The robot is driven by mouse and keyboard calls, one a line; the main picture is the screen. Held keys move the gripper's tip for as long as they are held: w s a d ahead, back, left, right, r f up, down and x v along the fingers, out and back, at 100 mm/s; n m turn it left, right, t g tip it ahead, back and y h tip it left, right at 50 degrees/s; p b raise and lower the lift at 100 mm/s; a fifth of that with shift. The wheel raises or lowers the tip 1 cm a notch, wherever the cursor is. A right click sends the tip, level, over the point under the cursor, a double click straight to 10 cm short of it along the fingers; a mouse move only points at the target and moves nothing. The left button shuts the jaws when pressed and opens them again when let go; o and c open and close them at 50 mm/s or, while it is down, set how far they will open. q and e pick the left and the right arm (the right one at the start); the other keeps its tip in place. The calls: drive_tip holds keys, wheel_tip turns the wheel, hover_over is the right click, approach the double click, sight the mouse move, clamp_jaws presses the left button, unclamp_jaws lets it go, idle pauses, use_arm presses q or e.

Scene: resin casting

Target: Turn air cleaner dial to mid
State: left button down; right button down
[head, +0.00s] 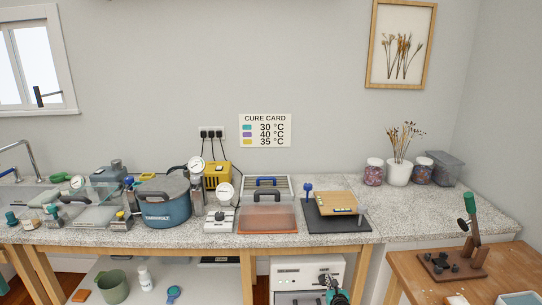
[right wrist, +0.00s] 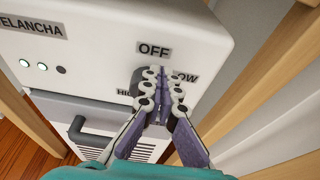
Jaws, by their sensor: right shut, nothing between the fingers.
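The white air cleaner (head: 300,265) stands below the counter in the head view, with a vent grille low on its front. In the right wrist view its front panel (right wrist: 95,50) shows the labels OFF, LOW and part of HIGH around a grey dial (right wrist: 138,80). My fingers hide most of the dial, so its setting cannot be read. My right gripper (right wrist: 162,75), also at the lower edge of the head view (head: 324,277), is shut and empty in front of the dial; contact cannot be told. My left gripper is not in view.
Wooden table legs (head: 361,275) flank the air cleaner closely. The counter (head: 350,240) above holds a blue pot (head: 165,208), gauges and trays. A wooden table (head: 510,275) with a press stands at the right. A dark handle (right wrist: 90,133) sticks out below the panel.

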drive_tip(key=shift+d, duration=0.1)
idle(0.6)
drive_tip(key=shift+s+d+r, duration=0.1)
drive_tip(key=shift+d+r, duration=0.05)
drive_tip(key=shift+r, duration=0.1)
drive_tip(key=v, duration=0.2)
drive_tip(key=f+v, duration=0.1)
drive_tip(key=v, duration=0.2)
drive_tip(key=shift+s, duration=0.5)
drive_tip(key=shift+w+a+f, duration=0.1)
drive_tip(key=shift+w+a, duration=0.3)
drive_tip(key=shift+w, duration=0.6)
drive_tip(key=shift+w+a, duration=0.4)
drive_tip(key=shift+w, duration=0.6)
drive_tip(key=shift+w+a+f, duration=0.1)
drive_tip(key=shift+w+a, duration=0.3)
drive_tip(key=shift+w, duration=0.6)
drive_tip(key=shift+f, duration=0.2)
